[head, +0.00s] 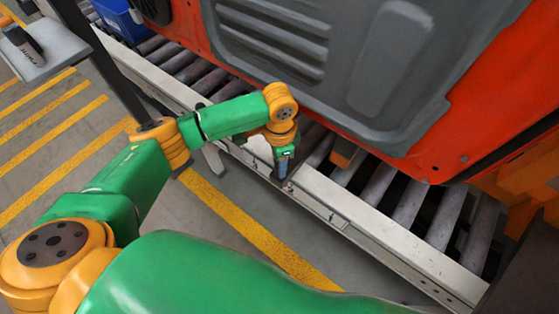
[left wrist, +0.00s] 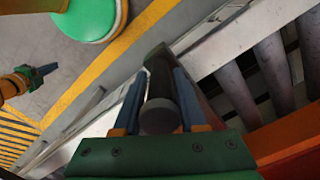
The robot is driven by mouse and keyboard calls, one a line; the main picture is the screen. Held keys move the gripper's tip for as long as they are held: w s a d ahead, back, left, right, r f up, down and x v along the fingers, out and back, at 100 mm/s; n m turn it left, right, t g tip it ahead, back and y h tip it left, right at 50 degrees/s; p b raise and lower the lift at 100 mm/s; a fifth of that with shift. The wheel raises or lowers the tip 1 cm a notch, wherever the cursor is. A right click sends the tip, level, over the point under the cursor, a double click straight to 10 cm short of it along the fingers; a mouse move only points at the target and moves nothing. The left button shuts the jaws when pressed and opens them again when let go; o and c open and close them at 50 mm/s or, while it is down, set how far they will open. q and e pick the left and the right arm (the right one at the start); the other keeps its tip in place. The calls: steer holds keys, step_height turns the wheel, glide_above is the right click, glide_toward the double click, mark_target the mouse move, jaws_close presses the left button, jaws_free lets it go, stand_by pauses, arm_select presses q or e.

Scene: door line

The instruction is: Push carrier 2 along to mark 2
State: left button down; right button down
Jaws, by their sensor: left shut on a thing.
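A red door with a grey inner panel (head: 370,60) stands over the roller line and fills the upper right of the head view. Orange parts (head: 345,155) show beneath it, perhaps its carrier; I can read no number. My left gripper (head: 282,170) points down at the near rail, below the door's lower edge. In the left wrist view its blue fingers (left wrist: 158,90) are shut on a dark round handle (left wrist: 160,116). What the handle joins is hidden. My right gripper (left wrist: 38,77) shows small at the left of that view, away from the line; its jaws are unclear. I cannot make out mark 2.
The roller conveyor (head: 408,200) runs from upper left to lower right, with a pale near rail (head: 345,212). The grey floor with yellow stripes (head: 270,245) is clear.

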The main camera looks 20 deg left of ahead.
arm_select(q)
steer(key=shift+d+r+p, duration=0.15)
steer(key=shift+r+p, duration=0.05)
steer(key=shift+p, duration=0.15)
steer(key=shift+s+d+f+p, duration=0.1)
steer(key=shift+s+d+p, duration=0.25)
steer(key=shift+p, duration=0.6)
steer(key=shift+w+f, duration=0.1)
steer(key=shift+f, duration=0.15)
steer(key=shift+d, duration=0.2)
steer(key=c, duration=0.9)
jaws_free()
steer(key=shift+d, duration=0.2)
steer(key=shift+o, duration=1.4)
steer(key=shift+d+r, duration=0.1)
steer(key=shift+d, duration=0.1)
steer(key=shift+d+r, duration=0.1)
step_height(320, 180, up, 7)
steer(key=shift+s, duration=0.2)
